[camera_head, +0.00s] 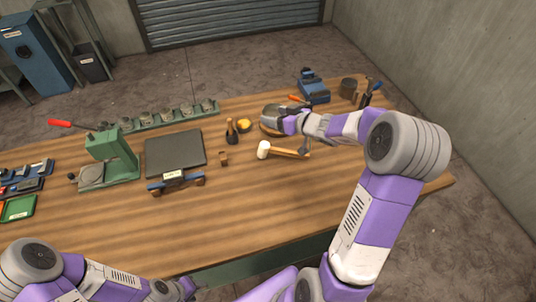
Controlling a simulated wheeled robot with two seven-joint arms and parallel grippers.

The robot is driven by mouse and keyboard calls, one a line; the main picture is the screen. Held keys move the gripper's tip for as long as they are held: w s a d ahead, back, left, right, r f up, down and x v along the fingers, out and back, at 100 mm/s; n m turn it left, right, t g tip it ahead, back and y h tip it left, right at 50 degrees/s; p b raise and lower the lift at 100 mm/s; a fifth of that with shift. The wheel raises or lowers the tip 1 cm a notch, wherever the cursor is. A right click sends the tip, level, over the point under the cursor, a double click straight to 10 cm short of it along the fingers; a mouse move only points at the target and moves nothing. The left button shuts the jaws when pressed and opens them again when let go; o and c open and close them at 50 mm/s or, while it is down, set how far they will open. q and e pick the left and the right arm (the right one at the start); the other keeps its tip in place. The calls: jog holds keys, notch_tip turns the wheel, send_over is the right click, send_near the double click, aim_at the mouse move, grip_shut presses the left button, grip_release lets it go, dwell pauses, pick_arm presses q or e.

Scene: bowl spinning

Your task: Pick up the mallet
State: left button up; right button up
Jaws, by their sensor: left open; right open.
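The mallet has a pale, blocky head (263,149) and a wooden handle (287,152) that points right. It lies on the wooden workbench (255,205), right of centre. My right arm reaches in from the right above it. My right gripper (306,147) is small and dark, open, and close to the free end of the handle. I cannot tell whether its fingers straddle or touch the handle. My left gripper (188,287) is open, low at the bench's front edge and far from the mallet. Its fingers are hard to make out.
A rounded grey object (273,113) sits just behind the mallet, partly beside my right wrist. A dark flat plate (175,152), a green press (110,158) and a tool rack (176,181) stand left. A blue tool (313,90) is behind. The front bench is clear.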

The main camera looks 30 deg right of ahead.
jog(key=b, duration=1.6)
send_near(266, 145)
jog(key=x, duration=0.5)
jog(key=shift+w+a+f+b, duration=0.15)
jog(key=shift+w+f+b, duration=0.15)
jog(key=shift+w+b, duration=0.1)
jog(key=b+x, duration=0.2)
jog(key=x, duration=0.4)
jog(key=shift+w+b, duration=0.3)
grip_shut()
